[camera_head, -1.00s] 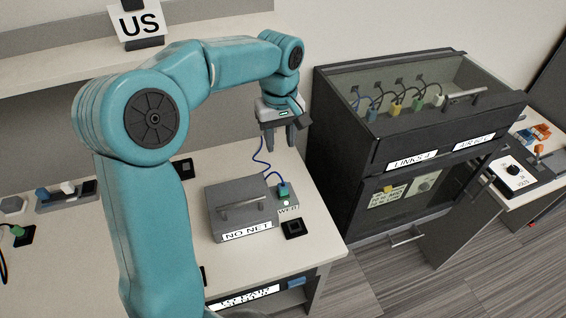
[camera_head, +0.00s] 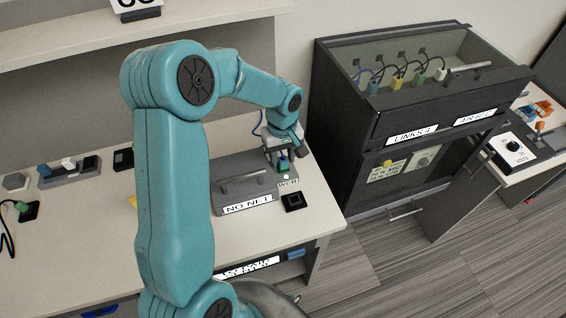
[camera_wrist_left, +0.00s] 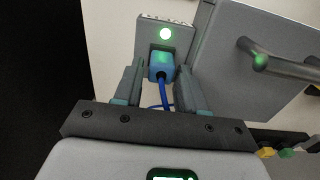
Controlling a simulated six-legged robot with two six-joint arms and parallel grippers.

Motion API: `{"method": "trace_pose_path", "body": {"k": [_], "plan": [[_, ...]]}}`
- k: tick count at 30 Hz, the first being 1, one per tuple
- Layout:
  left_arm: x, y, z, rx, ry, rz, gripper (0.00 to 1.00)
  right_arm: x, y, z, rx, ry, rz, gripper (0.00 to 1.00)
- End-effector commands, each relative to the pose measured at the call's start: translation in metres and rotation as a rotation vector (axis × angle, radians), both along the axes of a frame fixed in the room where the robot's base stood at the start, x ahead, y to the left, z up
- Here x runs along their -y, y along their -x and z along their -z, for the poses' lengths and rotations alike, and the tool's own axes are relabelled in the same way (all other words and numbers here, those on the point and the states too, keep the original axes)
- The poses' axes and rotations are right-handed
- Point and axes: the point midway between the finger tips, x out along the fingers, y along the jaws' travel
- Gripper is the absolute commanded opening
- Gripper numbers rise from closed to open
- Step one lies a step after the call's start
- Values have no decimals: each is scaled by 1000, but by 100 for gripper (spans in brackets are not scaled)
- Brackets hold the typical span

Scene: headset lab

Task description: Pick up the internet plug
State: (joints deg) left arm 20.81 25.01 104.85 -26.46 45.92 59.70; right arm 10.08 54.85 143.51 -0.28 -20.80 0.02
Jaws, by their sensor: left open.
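The internet plug (camera_wrist_left: 160,66) is a small blue block with a blue cable running back toward my wrist. It sits in a grey socket block (camera_wrist_left: 166,33) with a lit green light. In the head view the plug (camera_head: 284,165) looks teal, at the right end of the grey NO NET box. My left gripper (camera_wrist_left: 158,78) is open, with its fingertips on either side of the plug; I cannot tell whether they touch it. The left gripper also shows in the head view (camera_head: 283,156), low over the socket. My right gripper is not in view.
The grey NO NET box (camera_head: 232,192) with a bar handle stands just left of the plug. A black square pad (camera_head: 293,202) lies in front. A dark cabinet (camera_head: 350,130) with several coloured plugs stands to the right. The table's right front corner is clear.

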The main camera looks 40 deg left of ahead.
Motion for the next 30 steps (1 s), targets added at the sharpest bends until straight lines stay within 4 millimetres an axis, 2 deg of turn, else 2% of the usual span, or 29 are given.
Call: {"method": "trace_pose_path", "body": {"k": [3,8,9,11,12,13,24,30], "plan": [[0,0,7,0,1,1,40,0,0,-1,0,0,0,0],[0,0,8,1,0,0,40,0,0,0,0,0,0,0],[0,0,8,1,0,0,37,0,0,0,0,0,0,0],[0,0,7,1,0,1,18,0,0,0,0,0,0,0],[0,0,7,1,0,1,5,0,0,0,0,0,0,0],[0,0,7,1,0,1,3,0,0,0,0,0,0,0],[0,0,5,1,0,0,2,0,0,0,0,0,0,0],[0,-1,-17,4,-1,0,2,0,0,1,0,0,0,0]]}}
